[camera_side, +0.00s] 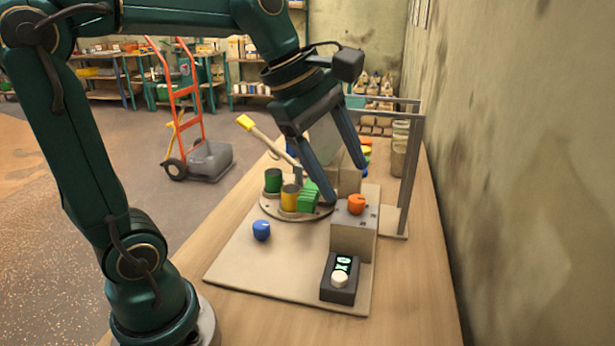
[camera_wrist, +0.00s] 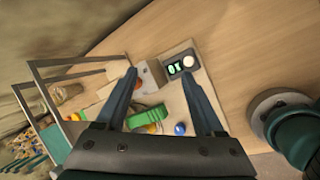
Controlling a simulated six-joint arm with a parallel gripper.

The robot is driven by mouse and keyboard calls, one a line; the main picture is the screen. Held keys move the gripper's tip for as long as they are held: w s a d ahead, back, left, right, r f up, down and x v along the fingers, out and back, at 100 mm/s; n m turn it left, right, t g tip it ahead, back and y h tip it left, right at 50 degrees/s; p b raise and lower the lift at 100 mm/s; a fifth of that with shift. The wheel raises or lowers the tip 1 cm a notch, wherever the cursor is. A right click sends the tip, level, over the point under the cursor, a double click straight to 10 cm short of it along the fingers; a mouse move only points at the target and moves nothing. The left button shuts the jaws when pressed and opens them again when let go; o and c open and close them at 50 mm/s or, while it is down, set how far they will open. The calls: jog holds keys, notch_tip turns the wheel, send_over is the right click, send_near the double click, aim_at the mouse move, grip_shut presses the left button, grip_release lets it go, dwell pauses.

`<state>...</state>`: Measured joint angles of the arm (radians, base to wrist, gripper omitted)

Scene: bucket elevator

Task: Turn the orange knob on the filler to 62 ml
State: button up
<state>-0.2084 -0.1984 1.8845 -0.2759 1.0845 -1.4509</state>
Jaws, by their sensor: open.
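The orange knob (camera_side: 356,204) sits on top of the grey filler block (camera_side: 352,238) on the base board. In the wrist view the knob (camera_wrist: 139,83) shows just beside the left finger, which hides part of the block. My gripper (camera_side: 345,184) is open and empty. In the side view its fingers are above and behind the knob, apart from it. A dark box with a lit green display and a white button (camera_side: 339,279) stands in front of the filler. It also shows in the wrist view (camera_wrist: 181,66). I cannot read a ml value on it.
A round turntable (camera_side: 268,208) holds a green cup (camera_side: 273,180), a yellow cup (camera_side: 290,197) and a green ribbed piece (camera_side: 309,196). A blue knob (camera_side: 261,230) is on the board. A grey metal frame (camera_side: 410,170) stands at the right, near the wall.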

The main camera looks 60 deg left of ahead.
jog(key=s+f+m+y, duration=0.1)
jog(key=s+f+m, duration=0.5)
jog(key=s+m, duration=0.5)
jog(key=shift+d+f+m+t+y, duration=0.15)
jog(key=shift+d+m+t+y, duration=0.25)
jog(key=shift+m, duration=2.6)
